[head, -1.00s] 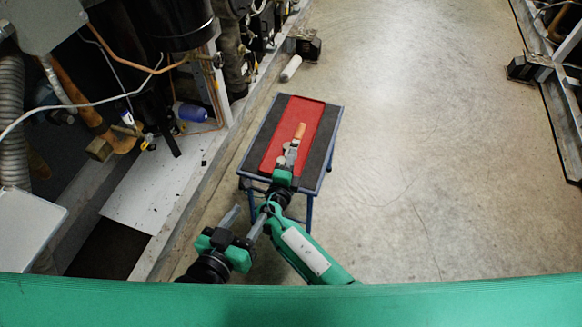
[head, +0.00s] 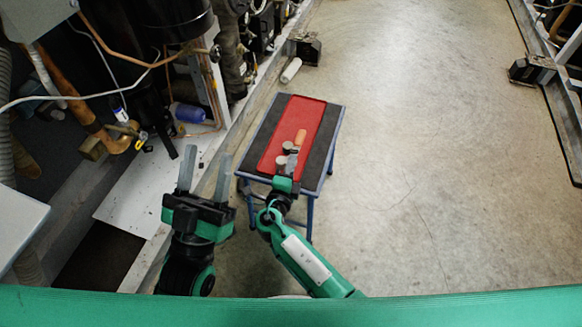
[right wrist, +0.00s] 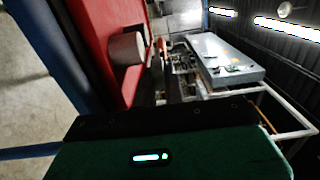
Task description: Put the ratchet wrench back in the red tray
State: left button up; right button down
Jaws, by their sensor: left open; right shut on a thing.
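The red tray (head: 300,112) lies on a small dark-topped stand in the head view; it also fills the upper left of the right wrist view (right wrist: 92,35). My right gripper (head: 290,160) is over the tray's near half, shut on what looks like the ratchet wrench, whose orange handle (head: 300,137) shows beyond the fingertips. The wrench's head is hidden by the gripper. Whether the wrench touches the tray I cannot tell. My left gripper (head: 205,172) is open and empty, left of the stand, fingers pointing away from me.
Small grey cylinders (head: 281,161) sit by the right fingers; one shows in the right wrist view (right wrist: 126,48). The stand's dark top (head: 325,150) borders the tray. Compressor machinery, with a blue cylinder (head: 188,112), lines the left. Open floor is at right.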

jog(key=shift+f, duration=0.1)
dwell(0.3)
jog(key=shift+f, duration=0.15)
jog(key=c, duration=1.8)
grip_release()
jog(key=shift+f, duration=0.1)
jog(key=shift+o, duration=0.2)
